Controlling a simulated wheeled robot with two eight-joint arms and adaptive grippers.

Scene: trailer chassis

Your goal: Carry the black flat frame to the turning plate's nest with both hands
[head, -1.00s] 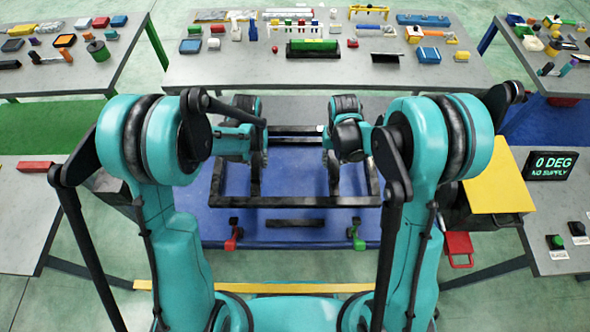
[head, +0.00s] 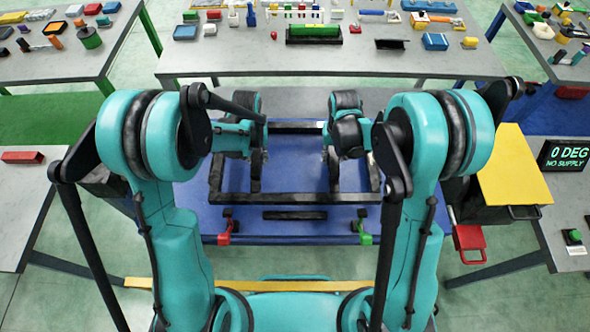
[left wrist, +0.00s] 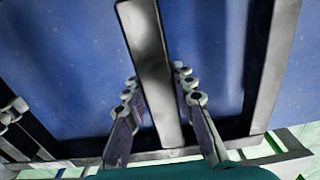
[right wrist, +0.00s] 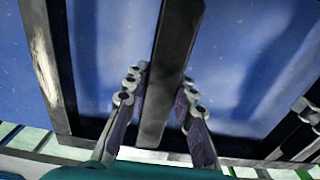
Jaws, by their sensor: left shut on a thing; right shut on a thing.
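The black flat frame (head: 295,199) hangs level over a blue board (head: 340,228). In the head view my left gripper (head: 257,158) is on its left crossbar and my right gripper (head: 332,160) on its right crossbar. The left wrist view shows my left fingers (left wrist: 155,80) shut on either side of a dark bar (left wrist: 145,45). The right wrist view shows my right fingers (right wrist: 165,76) shut the same way on another bar (right wrist: 176,40). I cannot tell which part is the turning plate's nest; the gap below the frame is unclear.
A red clamp (head: 227,232) and a green clamp (head: 363,232) stand at the board's near edge, with a black bar (head: 295,215) between them. A parts table (head: 330,64) lies beyond. A yellow-topped box (head: 513,165) and a display (head: 568,154) reading 0 DEG, NO SUPPLY are right.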

